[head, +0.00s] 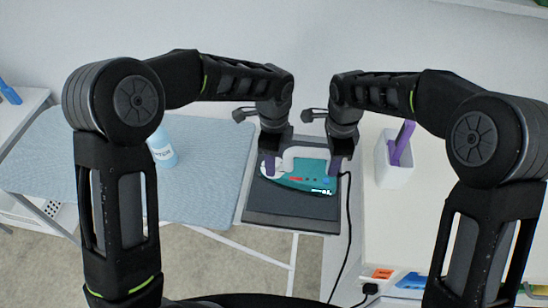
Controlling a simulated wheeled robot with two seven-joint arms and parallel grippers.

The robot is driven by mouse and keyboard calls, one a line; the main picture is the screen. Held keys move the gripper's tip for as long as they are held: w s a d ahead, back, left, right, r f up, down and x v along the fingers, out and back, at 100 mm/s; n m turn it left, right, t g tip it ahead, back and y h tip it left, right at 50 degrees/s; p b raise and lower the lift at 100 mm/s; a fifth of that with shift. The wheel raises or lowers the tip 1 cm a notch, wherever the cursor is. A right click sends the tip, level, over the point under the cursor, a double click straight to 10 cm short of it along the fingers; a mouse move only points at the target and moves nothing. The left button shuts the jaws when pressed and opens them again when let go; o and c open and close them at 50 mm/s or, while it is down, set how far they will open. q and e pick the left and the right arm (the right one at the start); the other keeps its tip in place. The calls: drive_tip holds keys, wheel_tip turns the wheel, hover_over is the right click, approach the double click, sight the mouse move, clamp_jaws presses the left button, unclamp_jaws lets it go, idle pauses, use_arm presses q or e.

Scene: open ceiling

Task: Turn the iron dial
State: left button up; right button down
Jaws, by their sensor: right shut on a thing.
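The iron (309,190), teal with a white handle, lies on a dark grey rest (290,213) at the end of the ironing board.
A blue ironing board (210,185) with a light blue bottle (162,148) is at left. A white table (400,215) at right holds a white holder (393,172) with a purple item. A black cord runs down beside the iron rest.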

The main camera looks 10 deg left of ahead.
use_arm(q)
wheel_tip(320, 180, up, 12)
drive_tip(key=shift+f, duration=0.2)
idle(0.4)
use_arm(e)
drive_tip(key=c, duration=1.1)
unclamp_jaws()
drive_tip(key=shift+o, duration=0.2)
use_arm(q)
drive_tip(key=shift+w, duration=0.1)
use_arm(e)
wheel_tip(320, 180, up, 12)
drive_tip(key=shift+w, duration=0.1)
use_arm(q)
drive_tip(key=shift+f, duration=0.1)
use_arm(e)
drive_tip(key=shift+f, duration=0.1)
